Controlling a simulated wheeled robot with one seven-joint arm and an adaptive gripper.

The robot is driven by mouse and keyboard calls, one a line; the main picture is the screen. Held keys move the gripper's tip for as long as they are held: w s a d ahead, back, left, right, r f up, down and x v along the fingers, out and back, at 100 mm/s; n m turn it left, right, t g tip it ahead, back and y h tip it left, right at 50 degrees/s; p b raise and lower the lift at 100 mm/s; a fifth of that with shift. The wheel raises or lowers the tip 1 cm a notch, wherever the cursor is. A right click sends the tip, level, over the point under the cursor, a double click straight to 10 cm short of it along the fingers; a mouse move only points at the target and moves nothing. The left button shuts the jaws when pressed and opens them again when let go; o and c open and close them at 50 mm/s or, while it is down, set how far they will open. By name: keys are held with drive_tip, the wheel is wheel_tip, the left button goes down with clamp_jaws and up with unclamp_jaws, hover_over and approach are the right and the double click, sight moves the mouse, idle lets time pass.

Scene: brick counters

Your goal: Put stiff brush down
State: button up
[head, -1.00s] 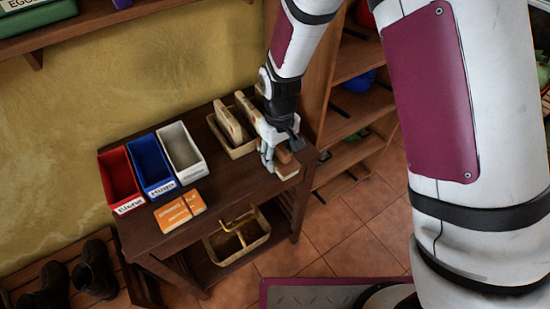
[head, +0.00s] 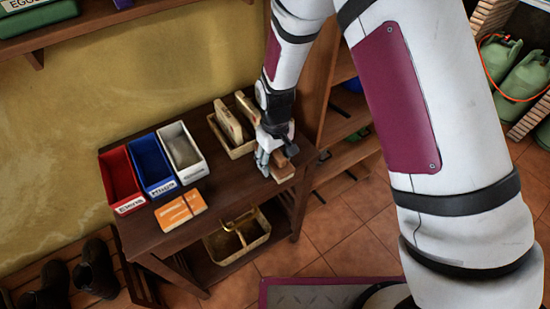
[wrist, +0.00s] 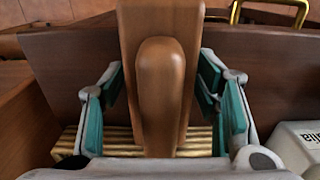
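The stiff brush (head: 284,173) is at the right front corner of the dark wooden table (head: 235,197). Its brown wooden back and handle (wrist: 161,95) fill the middle of the wrist view. A pale ribbed strip, apparently its bristles, shows low behind the handle. My gripper (head: 276,160) is down around the brush. In the wrist view its teal-padded fingers (wrist: 161,85) stand apart on either side of the wood, with gaps beside the handle. My wrist hides part of the brush in the head view.
A beige caddy (head: 238,152) with pale upright pieces is close behind my gripper. Red (head: 122,182), blue (head: 153,167) and white (head: 184,156) bins stand left, with an orange card (head: 180,210) in front. Shelving (head: 342,123) rises at the right. Another caddy (head: 247,244) sits below.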

drive_tip(key=shift+r, duration=0.1)
wheel_tip(320, 180, up, 12)
drive_tip(key=shift+r, duration=0.1)
idle(0.6)
drive_tip(key=shift+r, duration=0.1)
drive_tip(key=s+d+r+m+t, duration=0.1)
drive_tip(key=s+d+r+m, duration=0.1)
drive_tip(key=s+d+r, duration=0.35)
drive_tip(key=s+d+r+m+t, duration=0.1)
drive_tip(key=s+d+r, duration=0.2)
drive_tip(key=d+r, duration=0.6)
drive_tip(key=s+d+r+m+t, duration=0.1)
drive_tip(key=s+d+r+m, duration=0.1)
drive_tip(key=s, duration=0.4)
drive_tip(key=s+d+r+m+t, duration=0.1)
drive_tip(key=s+d+r, duration=0.2)
drive_tip(key=s, duration=0.4)
drive_tip(key=shift+s+d+r+m+t, duration=0.3)
drive_tip(key=shift+r+m, duration=0.1)
drive_tip(key=shift+r, duration=0.4)
